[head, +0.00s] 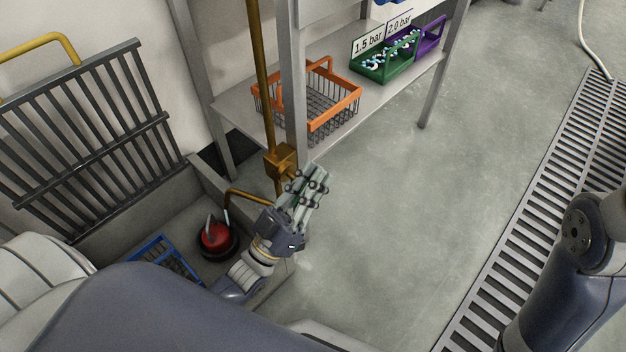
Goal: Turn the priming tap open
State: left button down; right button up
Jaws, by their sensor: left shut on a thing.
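The priming tap (280,159) is a brass-coloured block on a vertical brass pipe, beside a grey shelf leg. A bent brass pipe leaves it low on the left. My left gripper (309,180) is just right of and below the block, its fingers shut on the tap. The tap's handle is hidden by the fingers, so its angle cannot be told. My right arm shows at the right edge, but its gripper is out of view.
A red pump (216,237) and a blue crate (157,254) sit in an open pit on the left, with a raised grate (92,120) behind. The shelf holds an orange basket (341,87) and green (371,72) and purple (432,38) trays. The middle floor is clear.

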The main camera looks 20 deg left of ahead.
pick_arm(q)
jog(key=c, duration=1.6)
grip_release()
jog(key=shift+o, duration=0.2)
jog(key=v, duration=0.7)
jog(key=shift+s+f, duration=0.15)
jog(key=shift+s, duration=0.05)
jog(key=shift+a, duration=0.1)
